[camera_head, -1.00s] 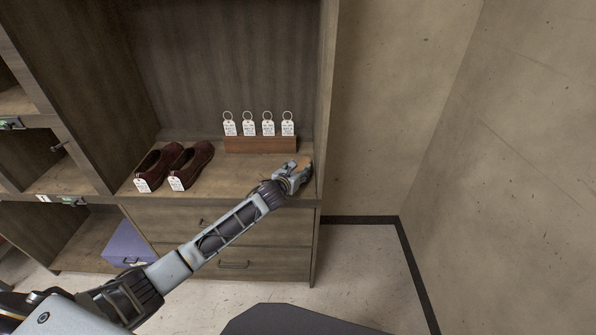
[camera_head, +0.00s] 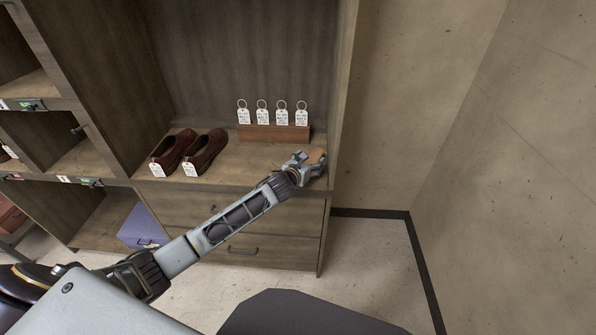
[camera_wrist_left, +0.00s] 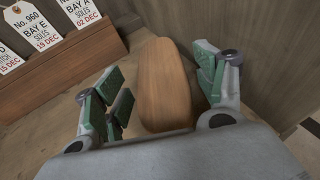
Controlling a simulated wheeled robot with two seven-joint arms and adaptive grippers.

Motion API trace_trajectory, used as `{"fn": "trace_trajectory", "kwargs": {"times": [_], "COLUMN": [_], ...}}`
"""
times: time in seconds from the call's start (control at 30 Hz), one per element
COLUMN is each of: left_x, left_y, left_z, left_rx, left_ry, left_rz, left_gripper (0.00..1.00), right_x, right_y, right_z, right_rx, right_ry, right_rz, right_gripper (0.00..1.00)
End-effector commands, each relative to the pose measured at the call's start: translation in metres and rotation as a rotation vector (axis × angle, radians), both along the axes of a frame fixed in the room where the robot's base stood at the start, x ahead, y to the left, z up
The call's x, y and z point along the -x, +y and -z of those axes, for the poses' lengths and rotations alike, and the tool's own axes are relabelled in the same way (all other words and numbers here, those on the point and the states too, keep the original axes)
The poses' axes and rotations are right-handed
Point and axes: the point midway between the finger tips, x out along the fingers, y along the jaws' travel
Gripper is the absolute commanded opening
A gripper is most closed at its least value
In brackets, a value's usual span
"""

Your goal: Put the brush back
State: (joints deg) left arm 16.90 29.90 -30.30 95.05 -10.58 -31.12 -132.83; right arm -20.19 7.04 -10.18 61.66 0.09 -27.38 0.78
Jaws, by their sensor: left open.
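The brush (camera_wrist_left: 165,85), with a smooth oval wooden back, rests on the cabinet shelf near its right side. In the head view only a small tan part of the brush (camera_head: 317,155) shows beside my gripper. My left gripper (camera_head: 308,162) reaches in over the shelf's front right corner. In the left wrist view its green-padded fingers (camera_wrist_left: 162,80) are open, one on each side of the brush, with visible gaps. The brush's underside is hidden. My right gripper is not in view.
A wooden holder (camera_head: 272,133) with several numbered tags stands behind and left of the brush. A pair of dark red shoes (camera_head: 205,150) sits further left on the shelf (camera_head: 240,170). The cabinet's side panel (camera_head: 343,110) is close on the right.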

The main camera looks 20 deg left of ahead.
Motion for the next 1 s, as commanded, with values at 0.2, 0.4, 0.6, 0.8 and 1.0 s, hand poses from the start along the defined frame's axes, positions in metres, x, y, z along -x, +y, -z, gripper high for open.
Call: {"fn": "trace_trajectory", "kwargs": {"times": [0.2,0.4,0.6,0.8,1.0], "left_x": [0.020,0.039,0.059,0.079,0.095], "left_y": [0.002,0.005,0.007,0.009,0.011], "left_z": [-0.007,-0.012,-0.018,-0.025,-0.030], "left_rx": [-0.001,-0.002,-0.002,-0.002,-0.002], "left_ry": [0.000,0.000,0.001,0.001,0.000], "left_rz": [0.001,0.002,0.001,0.001,0.001], "left_gripper": [0.71,0.71,0.71,0.71,0.71], "right_x": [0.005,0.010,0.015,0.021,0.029], "right_y": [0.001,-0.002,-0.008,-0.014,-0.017], "right_z": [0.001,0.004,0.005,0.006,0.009], "right_rx": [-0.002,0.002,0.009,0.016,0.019], "right_ry": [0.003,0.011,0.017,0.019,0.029], "right_rz": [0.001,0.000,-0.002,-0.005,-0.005], "right_gripper": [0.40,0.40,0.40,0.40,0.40]}}
